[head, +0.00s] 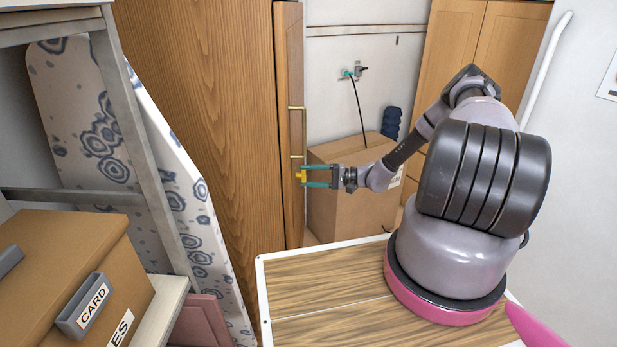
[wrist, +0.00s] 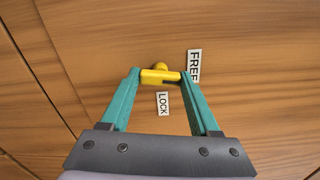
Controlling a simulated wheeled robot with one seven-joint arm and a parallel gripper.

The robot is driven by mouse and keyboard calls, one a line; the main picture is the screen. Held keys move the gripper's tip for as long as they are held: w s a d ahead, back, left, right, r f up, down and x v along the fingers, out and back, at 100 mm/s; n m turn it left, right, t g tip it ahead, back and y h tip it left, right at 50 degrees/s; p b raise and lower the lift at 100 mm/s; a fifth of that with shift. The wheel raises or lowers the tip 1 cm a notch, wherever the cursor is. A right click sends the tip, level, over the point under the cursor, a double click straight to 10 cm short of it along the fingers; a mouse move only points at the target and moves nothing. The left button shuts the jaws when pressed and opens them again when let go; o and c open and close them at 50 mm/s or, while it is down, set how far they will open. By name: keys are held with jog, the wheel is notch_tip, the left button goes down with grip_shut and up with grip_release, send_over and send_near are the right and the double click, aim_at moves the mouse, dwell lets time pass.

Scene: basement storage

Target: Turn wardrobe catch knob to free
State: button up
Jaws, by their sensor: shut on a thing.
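The yellow catch knob (wrist: 160,76) is on the wood-grain wardrobe front (wrist: 240,35), and it also shows small in the head view (head: 299,175). Its bar lies across the wrist picture, with a rounded part above it. A FREE label (wrist: 194,64) is by the bar's right end, partly behind a finger. A LOCK label (wrist: 163,103) is below the bar. My gripper (wrist: 161,74) has teal fingers on both ends of the bar and is shut on the knob. In the head view my gripper (head: 304,177) reaches in from the right.
A brass handle (head: 297,130) is just above the knob on the wardrobe (head: 205,90). A cardboard box (head: 350,200) stands behind my gripper. A patterned ironing board (head: 90,110) and a shelf with boxes (head: 50,260) are at the left.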

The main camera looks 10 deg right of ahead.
jog(key=shift+n, duration=0.9)
jog(key=o, duration=1.4)
jog(key=shift+c, duration=0.2)
jog(key=v, duration=1.1)
